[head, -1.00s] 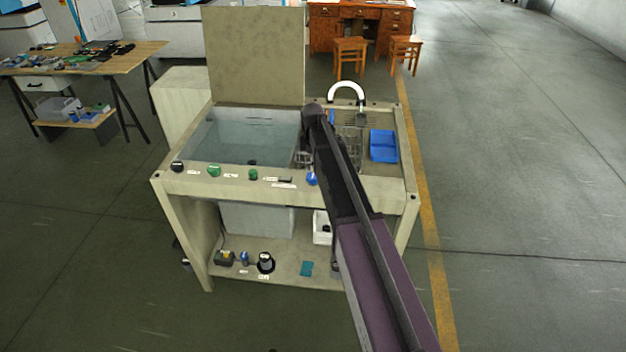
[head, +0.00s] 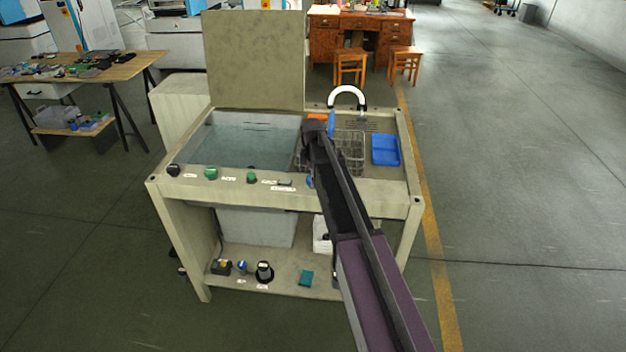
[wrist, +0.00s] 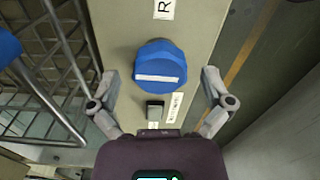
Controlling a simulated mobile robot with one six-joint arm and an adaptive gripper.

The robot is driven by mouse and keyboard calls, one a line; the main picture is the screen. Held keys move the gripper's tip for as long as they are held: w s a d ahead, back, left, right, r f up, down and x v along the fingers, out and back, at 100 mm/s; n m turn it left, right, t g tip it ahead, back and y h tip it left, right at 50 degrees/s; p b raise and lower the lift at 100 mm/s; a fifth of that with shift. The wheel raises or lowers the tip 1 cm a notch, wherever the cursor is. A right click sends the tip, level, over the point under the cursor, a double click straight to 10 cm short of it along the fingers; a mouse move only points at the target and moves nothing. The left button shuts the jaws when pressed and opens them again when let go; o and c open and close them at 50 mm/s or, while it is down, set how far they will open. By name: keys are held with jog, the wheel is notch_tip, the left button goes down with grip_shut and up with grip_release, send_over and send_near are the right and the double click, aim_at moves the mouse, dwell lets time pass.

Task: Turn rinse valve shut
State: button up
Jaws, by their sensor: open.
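The rinse valve is a blue round knob (wrist: 160,65) with a white bar across its face, set on the pale front rail of the wash stand. A partly cut-off label starting with R lies beside it. In the head view only a sliver of the blue knob (head: 310,182) shows beside my arm. My gripper (wrist: 158,76) is open, with one finger to each side of the knob in the wrist view. I see gaps between both fingers and the knob. In the head view my arm hides the fingers.
Green knobs (head: 211,173) and a black knob (head: 173,170) line the rail further left. Behind are a water basin (head: 245,140), a wire basket (head: 350,150) and a blue tray (head: 385,150).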

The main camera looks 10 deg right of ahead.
jog(key=c, duration=1.1)
jog(key=shift+m, duration=0.4)
jog(key=m, duration=0.3)
jog(key=shift+s, duration=0.1)
jog(key=m, duration=0.9)
jog(key=shift+m, duration=2.5)
